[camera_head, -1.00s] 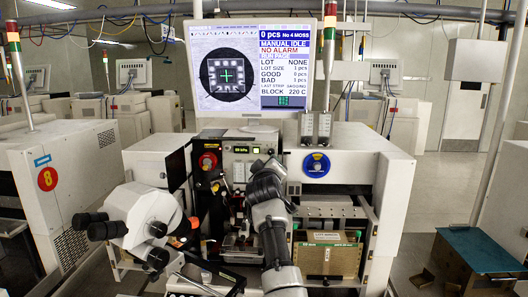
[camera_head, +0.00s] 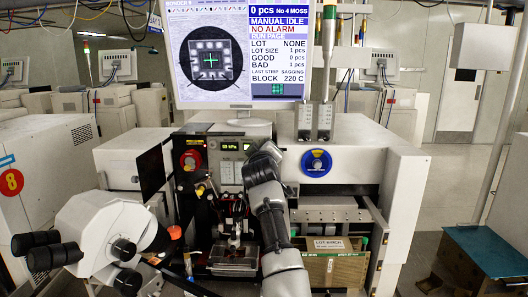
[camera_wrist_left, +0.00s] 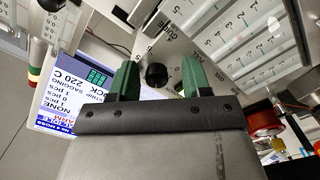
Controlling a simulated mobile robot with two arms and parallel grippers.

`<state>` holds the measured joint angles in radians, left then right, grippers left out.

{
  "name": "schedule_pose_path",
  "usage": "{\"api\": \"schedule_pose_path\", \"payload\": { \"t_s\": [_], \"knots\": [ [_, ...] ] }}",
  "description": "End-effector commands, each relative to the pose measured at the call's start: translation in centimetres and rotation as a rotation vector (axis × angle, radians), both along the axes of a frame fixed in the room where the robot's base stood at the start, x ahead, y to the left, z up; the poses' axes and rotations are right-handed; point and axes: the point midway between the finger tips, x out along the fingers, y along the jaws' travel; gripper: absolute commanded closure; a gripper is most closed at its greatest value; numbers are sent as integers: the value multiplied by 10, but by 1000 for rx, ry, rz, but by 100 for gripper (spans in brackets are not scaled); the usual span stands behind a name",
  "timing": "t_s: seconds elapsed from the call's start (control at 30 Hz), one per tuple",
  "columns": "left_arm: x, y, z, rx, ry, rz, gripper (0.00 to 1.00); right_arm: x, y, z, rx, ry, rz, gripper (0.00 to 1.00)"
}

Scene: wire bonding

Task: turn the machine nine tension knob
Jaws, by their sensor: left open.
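In the left wrist view a round black knob (camera_wrist_left: 157,75) sits on a light panel (camera_wrist_left: 180,48) marked with lines and lettering. My left gripper (camera_wrist_left: 159,66) has two green fingers standing apart, one on each side of the knob in the picture. I cannot tell how much depth lies between the fingertips and the knob. In the head view my arm rises from the bottom centre to the machine's front panel (camera_head: 232,146), and its wrist covers part of that panel. The fingers and the black knob cannot be made out there. My right gripper is not in view.
A white microscope (camera_head: 95,235) stands at lower left. A monitor (camera_head: 215,60) is above the machine. A red knob (camera_head: 190,160) and a blue dial (camera_head: 317,162) flank the arm. A teal-topped box (camera_head: 485,252) stands at right, beside open floor.

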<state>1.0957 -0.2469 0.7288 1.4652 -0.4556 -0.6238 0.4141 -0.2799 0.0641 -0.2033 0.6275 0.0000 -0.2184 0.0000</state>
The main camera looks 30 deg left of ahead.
Motion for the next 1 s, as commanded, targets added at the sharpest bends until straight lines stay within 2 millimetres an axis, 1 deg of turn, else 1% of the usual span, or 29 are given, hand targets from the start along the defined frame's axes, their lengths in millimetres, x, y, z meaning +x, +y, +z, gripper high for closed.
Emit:
{"api": "schedule_pose_path", "payload": {
  "t_s": [0.13,0.17,0.3,0.47,0.7,0.87,1.0],
  "knots": [
    [0,0,1,0,0,0,52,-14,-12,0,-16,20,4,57],
    [0,0,1,0,0,0,53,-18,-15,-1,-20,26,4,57],
    [0,0,0,0,0,0,75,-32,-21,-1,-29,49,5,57],
    [0,0,1,0,-1,-1,99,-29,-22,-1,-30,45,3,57],
    [0,0,1,11,6,-1,100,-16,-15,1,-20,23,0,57],
    [0,0,2,52,31,-1,100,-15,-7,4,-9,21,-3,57],
    [0,0,3,122,73,-1,100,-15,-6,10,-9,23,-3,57]
  ]
}}
